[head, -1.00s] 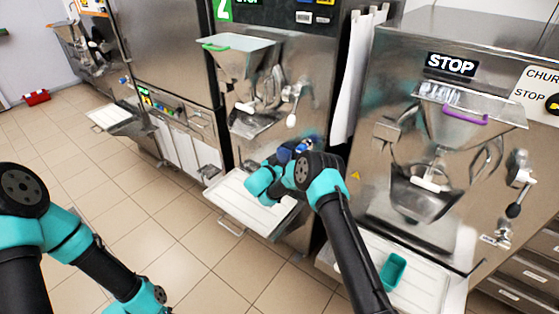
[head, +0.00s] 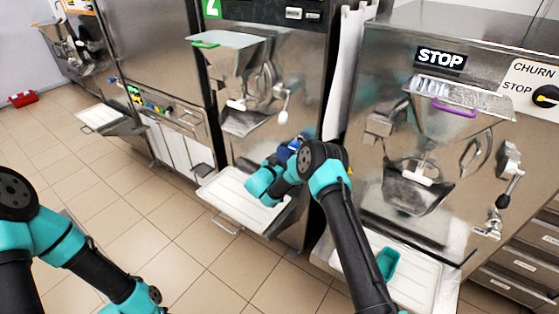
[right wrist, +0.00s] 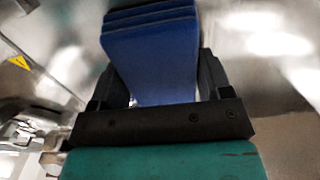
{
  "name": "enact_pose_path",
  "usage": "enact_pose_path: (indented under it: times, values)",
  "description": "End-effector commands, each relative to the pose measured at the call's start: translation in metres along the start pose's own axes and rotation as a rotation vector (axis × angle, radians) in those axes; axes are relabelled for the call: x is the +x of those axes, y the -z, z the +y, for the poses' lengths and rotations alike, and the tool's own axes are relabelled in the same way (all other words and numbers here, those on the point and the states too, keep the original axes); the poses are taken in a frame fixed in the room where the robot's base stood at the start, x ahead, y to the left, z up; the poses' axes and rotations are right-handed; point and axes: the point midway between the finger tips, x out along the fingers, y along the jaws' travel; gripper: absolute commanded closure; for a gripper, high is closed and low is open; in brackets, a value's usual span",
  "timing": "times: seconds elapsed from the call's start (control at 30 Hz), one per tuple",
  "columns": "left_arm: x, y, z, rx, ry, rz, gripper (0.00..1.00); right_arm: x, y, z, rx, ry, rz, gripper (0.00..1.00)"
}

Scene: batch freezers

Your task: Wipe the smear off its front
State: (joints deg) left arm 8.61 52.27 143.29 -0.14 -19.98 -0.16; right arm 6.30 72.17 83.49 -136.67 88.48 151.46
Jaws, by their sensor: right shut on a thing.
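My right gripper (right wrist: 155,95) is shut on a folded blue cloth (right wrist: 152,50), which stands out beyond the fingers in layers. In the head view the blue cloth (head: 287,152) shows only partly behind my wrist, near the lower right front of the steel machine marked 2 (head: 268,85). Blurred shiny metal lies around the cloth in the wrist view; I cannot tell whether the cloth touches it. I cannot make out a smear in either view. My left arm is at the lower left of the head view, with its gripper out of frame.
The STOP machine (head: 405,150) stands to the right, with a teal container (head: 388,262) on its white tray (head: 412,285). Another white tray (head: 225,190) juts out below machine 2. A white towel (head: 345,60) hangs between the machines. Tiled floor (head: 150,215) lies open at left.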

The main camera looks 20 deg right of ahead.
Motion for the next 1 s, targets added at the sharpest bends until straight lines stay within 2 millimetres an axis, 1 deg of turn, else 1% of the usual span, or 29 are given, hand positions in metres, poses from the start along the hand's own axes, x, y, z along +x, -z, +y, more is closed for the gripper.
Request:
enact_pose_path:
  times: [0.33,0.8,1.0]
  values:
    - [0.000,0.000,0.000,0.000,0.000,0.000,0.57,0.001,0.000,0.004,0.000,-0.004,0.000,0.47]
    - [0.000,0.000,0.000,0.000,0.000,0.000,0.57,0.000,0.001,0.034,-0.001,-0.004,0.000,0.47]
    - [0.000,0.000,0.000,0.000,0.000,0.000,0.57,-0.001,0.001,0.038,0.001,-0.002,0.001,0.47]
